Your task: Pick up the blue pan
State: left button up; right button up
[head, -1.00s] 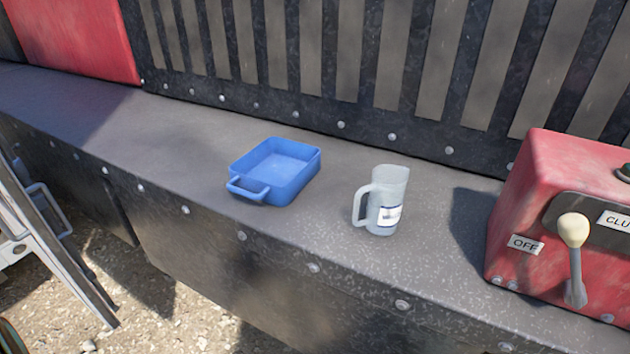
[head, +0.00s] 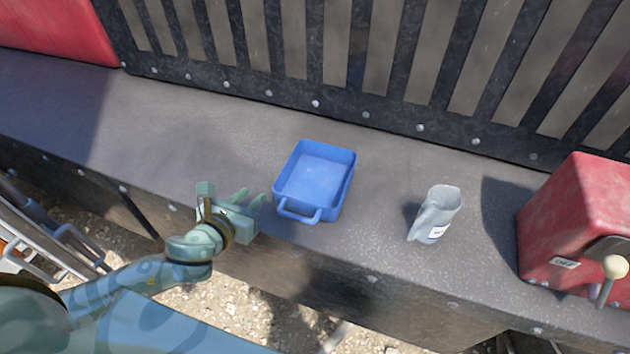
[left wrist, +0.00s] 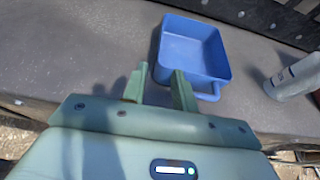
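The blue pan (head: 318,180) is a square, shallow, empty pan on the grey metal ledge, with a loop handle on its front side. It also shows in the left wrist view (left wrist: 190,46), just beyond the fingers. My left gripper (head: 252,198) is to the left of the pan's handle, near the ledge's front edge. Its two fingers (left wrist: 158,88) are apart with nothing between them. The right fingertip overlaps the pan's near corner in the wrist view; I cannot tell whether it touches. My right gripper is not in view.
A red control box (head: 570,215) with a lever is at the far right. A slatted dark grille (head: 330,60) rises behind the ledge. The ledge (head: 150,120) is clear on the left.

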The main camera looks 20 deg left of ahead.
pick_arm(q)
send_near(283, 169)
jog(key=x, duration=0.3)
jog(key=shift+a, duration=0.25)
jog(key=x, duration=0.6)
jog(key=shift+d, duration=0.25)
jog(key=shift+s, duration=0.1)
grip_shut()
